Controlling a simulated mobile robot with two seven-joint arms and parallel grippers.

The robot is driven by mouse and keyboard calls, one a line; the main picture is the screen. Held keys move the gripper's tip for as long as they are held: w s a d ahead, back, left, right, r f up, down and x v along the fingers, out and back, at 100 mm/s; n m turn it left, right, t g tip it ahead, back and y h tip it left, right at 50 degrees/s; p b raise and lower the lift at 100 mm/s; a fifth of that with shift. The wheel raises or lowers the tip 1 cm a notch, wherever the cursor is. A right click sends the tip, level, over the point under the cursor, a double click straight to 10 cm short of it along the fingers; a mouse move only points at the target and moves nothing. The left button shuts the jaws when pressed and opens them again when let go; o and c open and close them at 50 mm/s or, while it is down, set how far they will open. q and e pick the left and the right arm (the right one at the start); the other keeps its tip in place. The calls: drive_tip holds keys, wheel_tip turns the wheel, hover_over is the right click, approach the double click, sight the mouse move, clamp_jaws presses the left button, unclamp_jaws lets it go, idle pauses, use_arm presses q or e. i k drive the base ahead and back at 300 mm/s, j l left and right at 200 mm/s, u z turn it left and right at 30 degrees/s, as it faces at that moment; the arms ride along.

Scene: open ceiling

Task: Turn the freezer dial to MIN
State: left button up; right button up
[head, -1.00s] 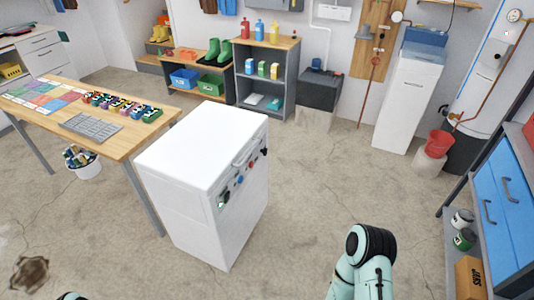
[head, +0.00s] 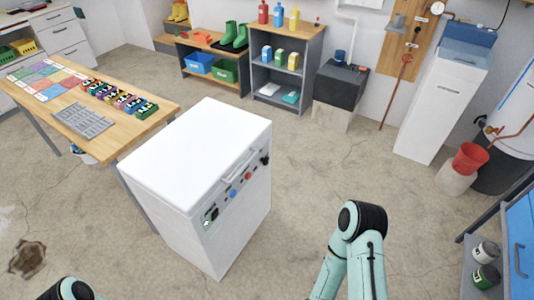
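The white freezer (head: 195,150) stands on the floor left of centre, its lid shut with a grey handle (head: 239,165) along the front edge. Its front panel faces right and carries a dark knob-like part (head: 211,215) at the near end, a blue button (head: 233,193), a red button (head: 248,176) and another dark part (head: 265,159) at the far end. I cannot tell which dark part is the dial, nor read its setting or the MIN mark. Only links of my arms show, at the bottom; neither gripper is in view, and nothing of mine touches the freezer.
A wooden table (head: 140,82) with a grey tray (head: 84,120) and colourful items stands close behind and left of the freezer. Open concrete floor (head: 330,160) lies in front of the panel. A blue cabinet (head: 520,225) stands at the far right.

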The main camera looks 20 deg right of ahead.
sight(266, 160)
drive_tip(key=i+l+u, duration=0.1)
drive_tip(key=l, duration=0.25)
drive_tip(key=i+l+u, duration=0.1)
drive_tip(key=i+l, duration=0.15)
drive_tip(key=i+l+u, duration=0.15)
drive_tip(key=l, duration=0.3)
drive_tip(key=i+l+u, duration=0.1)
drive_tip(key=l, duration=0.3)
drive_tip(key=i+l+u, duration=0.1)
drive_tip(key=l, duration=0.3)
drive_tip(key=i+l+u, duration=0.1)
drive_tip(key=l, duration=0.3)
drive_tip(key=i+l+u, duration=0.1)
drive_tip(key=l, duration=0.3)
drive_tip(key=i, duration=0.1)
